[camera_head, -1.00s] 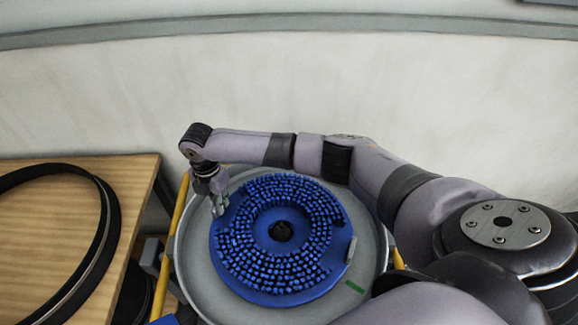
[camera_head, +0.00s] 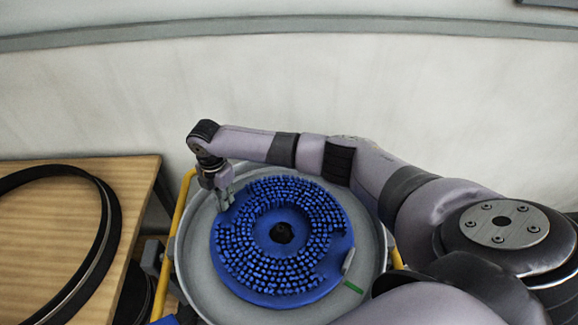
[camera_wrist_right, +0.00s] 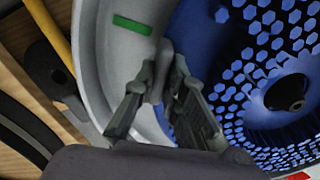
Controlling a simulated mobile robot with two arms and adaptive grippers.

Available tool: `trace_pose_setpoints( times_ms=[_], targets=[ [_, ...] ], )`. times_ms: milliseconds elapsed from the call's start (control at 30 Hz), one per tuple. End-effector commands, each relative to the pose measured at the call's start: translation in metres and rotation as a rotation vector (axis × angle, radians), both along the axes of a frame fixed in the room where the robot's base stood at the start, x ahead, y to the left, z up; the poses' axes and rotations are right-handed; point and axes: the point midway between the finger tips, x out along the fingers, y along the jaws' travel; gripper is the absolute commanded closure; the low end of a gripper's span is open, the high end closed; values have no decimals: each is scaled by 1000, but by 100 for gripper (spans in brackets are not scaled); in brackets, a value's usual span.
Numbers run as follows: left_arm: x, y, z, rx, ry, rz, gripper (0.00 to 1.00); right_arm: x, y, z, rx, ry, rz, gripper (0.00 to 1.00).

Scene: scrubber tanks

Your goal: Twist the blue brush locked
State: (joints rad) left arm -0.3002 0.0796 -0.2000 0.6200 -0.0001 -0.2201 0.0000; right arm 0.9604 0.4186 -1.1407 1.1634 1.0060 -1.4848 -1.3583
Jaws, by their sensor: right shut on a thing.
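The round blue brush (camera_head: 330,275) lies bristles up on a round grey housing (camera_head: 200,262), with a dark hub in its middle. My right gripper (camera_head: 227,203) is at the brush's upper left rim. In the wrist view the right gripper (camera_wrist_right: 165,100) is shut on a grey tab (camera_wrist_right: 160,68) at the brush's edge; the fingers partly hide it. Another grey tab (camera_head: 349,257) sits on the brush's right rim, close to a green mark (camera_head: 352,287) on the housing. A green mark (camera_wrist_right: 132,25) also shows near the fingers in the wrist view. My left gripper is not in view.
A wooden table (camera_head: 135,190) with a black ring (camera_head: 103,232) on it stands at the left. A yellow bar (camera_head: 179,222) runs beside the housing's left side. A pale wall (camera_head: 300,85) is behind. My right arm reaches across behind the brush.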

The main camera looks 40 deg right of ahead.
Motion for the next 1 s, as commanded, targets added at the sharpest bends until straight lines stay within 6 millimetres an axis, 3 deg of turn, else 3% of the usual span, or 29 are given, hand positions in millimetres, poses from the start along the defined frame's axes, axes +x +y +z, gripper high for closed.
trace_pose_setpoints(
  times_ms=[900,933,1000],
  targets=[
    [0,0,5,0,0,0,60,7,-13,1,6,-1,-90,100],
    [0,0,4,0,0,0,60,7,-13,0,6,-1,-88,86],
    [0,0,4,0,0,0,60,7,-13,0,5,-1,-87,82]
  ],
)
